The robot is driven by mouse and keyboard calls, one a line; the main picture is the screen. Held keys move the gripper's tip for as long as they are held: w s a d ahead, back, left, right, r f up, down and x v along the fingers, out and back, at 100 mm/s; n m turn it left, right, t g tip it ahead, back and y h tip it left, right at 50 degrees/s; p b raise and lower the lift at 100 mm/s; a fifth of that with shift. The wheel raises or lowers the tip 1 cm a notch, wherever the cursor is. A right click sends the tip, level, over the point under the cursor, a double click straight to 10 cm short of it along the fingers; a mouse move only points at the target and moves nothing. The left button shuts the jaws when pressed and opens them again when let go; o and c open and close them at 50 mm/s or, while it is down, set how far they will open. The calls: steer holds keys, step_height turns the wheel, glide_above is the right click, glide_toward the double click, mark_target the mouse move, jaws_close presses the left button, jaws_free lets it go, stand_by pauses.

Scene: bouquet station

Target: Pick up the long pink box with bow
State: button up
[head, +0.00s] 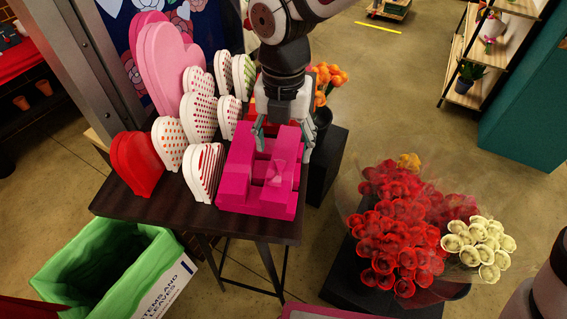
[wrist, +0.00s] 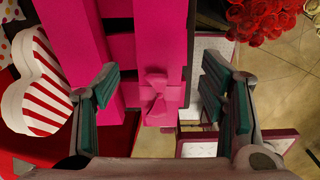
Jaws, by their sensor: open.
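Several magenta-pink boxes sit close together at the right end of the dark table. The long pink box with bow (head: 285,181) is among them, and the bow shows at the middle of the wrist view, with the long pink box (wrist: 160,45) running up from it. Where this box ends and its neighbours begin is hard to tell in the head view. My gripper (head: 283,142) is above the boxes, pointing down. In the wrist view my gripper (wrist: 160,92) is open, with one finger on each side of the bow and nothing held. I cannot tell whether a finger touches a box.
Heart-shaped boxes, such as a red one (head: 136,163) and spotted white ones (head: 198,117), stand left of the pink boxes. A striped heart box (wrist: 38,85) is near my left finger. Red bouquets (head: 395,230) stand to the right. A green-lined bin (head: 75,250) is in front.

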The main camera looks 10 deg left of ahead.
mark_target(284, 159)
steer(key=shift+s+f, duration=0.15)
steer(key=shift+f, duration=2.2)
steer(key=c, duration=1.3)
